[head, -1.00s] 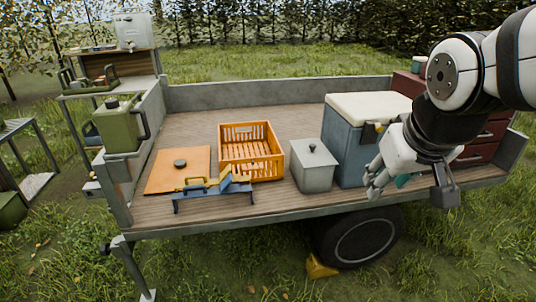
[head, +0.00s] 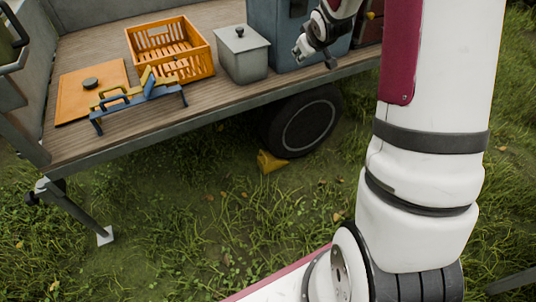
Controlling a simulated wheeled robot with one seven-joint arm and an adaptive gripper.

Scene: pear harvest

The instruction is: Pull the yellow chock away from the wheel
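The yellow chock (head: 270,161) lies on the grass at the lower left side of the trailer wheel (head: 305,124). It looks close against the tyre, but I cannot tell whether they touch. My gripper (head: 302,50) is up at the trailer bed's front edge, in front of the blue cool box, well above the chock and apart from it. Its fingers are small and partly turned away in this view, so I cannot tell their opening. My arm covers the right part of the picture.
On the trailer bed (head: 75,147) are an orange crate (head: 193,68), a grey lidded box (head: 243,66), an orange board (head: 70,92) and a blue-and-yellow tool rack (head: 136,105). A support leg (head: 80,212) stands at the left. The grass before the chock is open.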

